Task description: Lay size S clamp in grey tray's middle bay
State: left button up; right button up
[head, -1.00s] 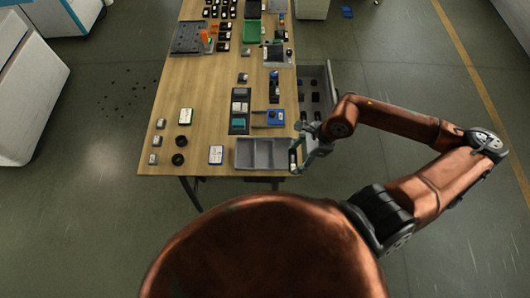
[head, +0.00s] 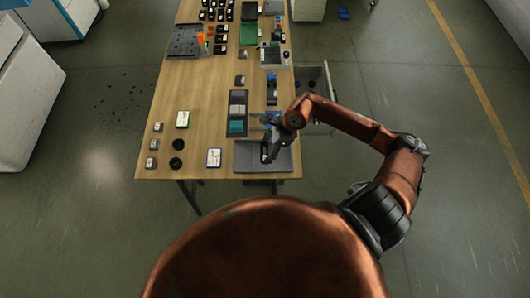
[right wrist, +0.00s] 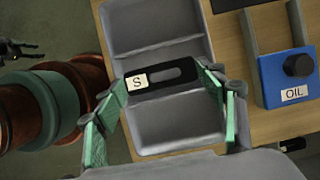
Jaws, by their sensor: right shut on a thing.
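The size S clamp is a black slotted bar (right wrist: 165,78) with a white "S" label in the right wrist view. My right gripper (head: 266,155) is shut on it, one green fingertip at each end. The clamp is over the grey tray (right wrist: 150,22), crosswise to its length; I cannot tell its height above the tray. A dark gripper at the upper left of the right wrist view, apparently my left one (right wrist: 22,49), looks open and empty.
A blue block labelled OIL (right wrist: 287,75) with a black knob stands just beyond the tray. An open drawer (head: 316,85) juts out at the table's right side.

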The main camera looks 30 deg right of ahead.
aim_at(267, 150)
jog(key=shift+w+a+f, duration=0.1)
jog(key=shift+w+f, duration=0.05)
jog(key=shift+f, duration=0.8)
jog(key=shift+w+a+f, duration=0.1)
jog(key=shift+w+f, duration=0.05)
jog(key=shift+f, duration=0.8)
jog(key=o, duration=1.1)
jog(key=shift+d+f, duration=0.1)
jog(key=v, duration=1.2)
jog(key=shift+s, duration=0.1)
